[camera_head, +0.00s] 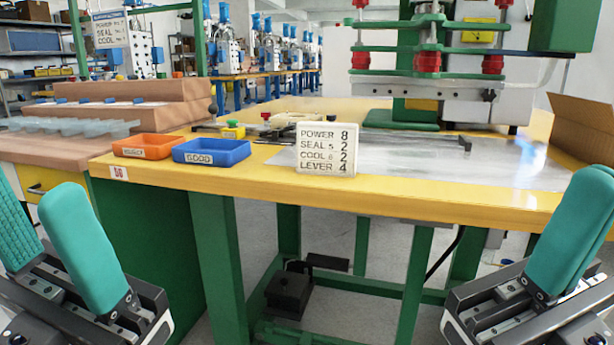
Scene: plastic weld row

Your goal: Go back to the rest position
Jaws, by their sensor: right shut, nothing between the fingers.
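My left gripper (40,205) is at the lower left, in front of the workbench. Its two teal fingers point up with a gap between them, and nothing shows in the gap. My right gripper (588,190) is at the lower right, cut by the picture edge. Its teal fingers are shut with nothing between them. Both grippers are apart from the yellow-topped workbench (255,184) and the things on it.
On the workbench are an orange tray (148,152), a blue tray (212,157) marked GOOD, and a white settings sign (327,150). A green press (420,70) stands behind. A cardboard box (583,128) is at the right. A dark foot pedal (289,290) is below.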

